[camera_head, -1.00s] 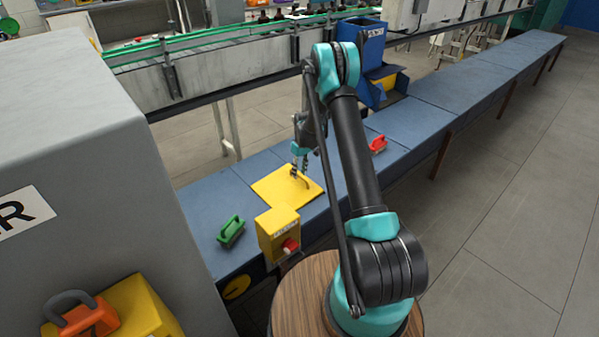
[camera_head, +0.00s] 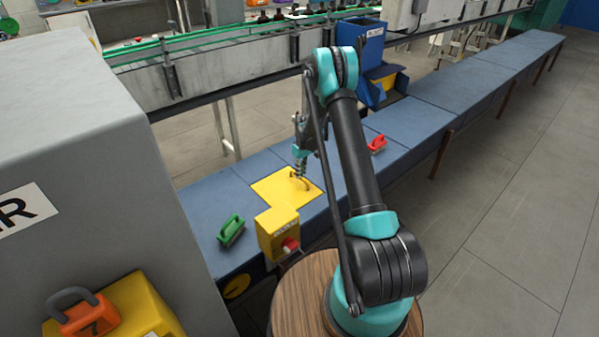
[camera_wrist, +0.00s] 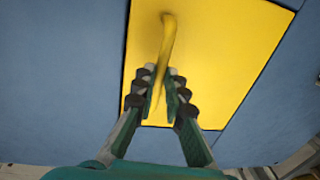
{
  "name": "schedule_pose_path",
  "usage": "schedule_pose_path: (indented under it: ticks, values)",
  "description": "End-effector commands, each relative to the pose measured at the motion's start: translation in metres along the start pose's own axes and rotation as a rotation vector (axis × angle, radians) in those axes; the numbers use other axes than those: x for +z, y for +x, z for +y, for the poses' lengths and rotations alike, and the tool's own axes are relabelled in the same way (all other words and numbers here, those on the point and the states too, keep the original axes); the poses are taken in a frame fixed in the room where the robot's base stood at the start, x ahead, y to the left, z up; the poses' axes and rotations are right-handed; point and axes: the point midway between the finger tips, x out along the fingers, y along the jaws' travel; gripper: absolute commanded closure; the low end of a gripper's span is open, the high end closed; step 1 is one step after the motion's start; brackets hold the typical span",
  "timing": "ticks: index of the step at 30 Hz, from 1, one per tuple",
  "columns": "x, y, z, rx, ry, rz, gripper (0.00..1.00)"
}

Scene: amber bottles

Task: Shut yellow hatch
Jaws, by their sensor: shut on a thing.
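The yellow hatch (camera_head: 275,190) lies flat in the top of the blue bench and looks level with it. In the wrist view the hatch (camera_wrist: 225,60) fills its square opening, with a thin dark seam along its edges. Its curved yellow handle (camera_wrist: 167,40) stands up from the panel and runs down between my fingers. My gripper (camera_head: 299,174) is over the hatch, pointing down. In the wrist view my gripper (camera_wrist: 160,88) is shut on the handle, with a finger on each side. The handle's lower end is partly hidden by the fingers.
A yellow box with a red button (camera_head: 279,233) stands at the bench's front edge, close to the hatch. A green handle (camera_head: 231,229) is to the left and a red handle (camera_head: 377,144) to the right. A blue bin (camera_head: 366,60) stands behind. The blue bench (camera_head: 470,90) is clear farther right.

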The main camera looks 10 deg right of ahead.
Motion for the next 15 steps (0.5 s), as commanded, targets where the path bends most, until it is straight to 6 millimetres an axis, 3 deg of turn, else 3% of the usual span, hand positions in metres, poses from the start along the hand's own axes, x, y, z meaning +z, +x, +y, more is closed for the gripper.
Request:
schedule_pose_path:
  ticks: [5, 6, 10, 15]
  values:
    - [0.0012, 0.0043, 0.0032, 0.006, 0.002, 0.000, 1.00]
    - [0.0012, 0.0043, 0.0034, 0.006, 0.003, 0.000, 0.86]
    - [0.0011, 0.0038, 0.0034, 0.005, 0.003, 0.000, 0.70]
    - [0.0009, 0.0032, 0.0027, 0.005, 0.002, 0.000, 0.68]
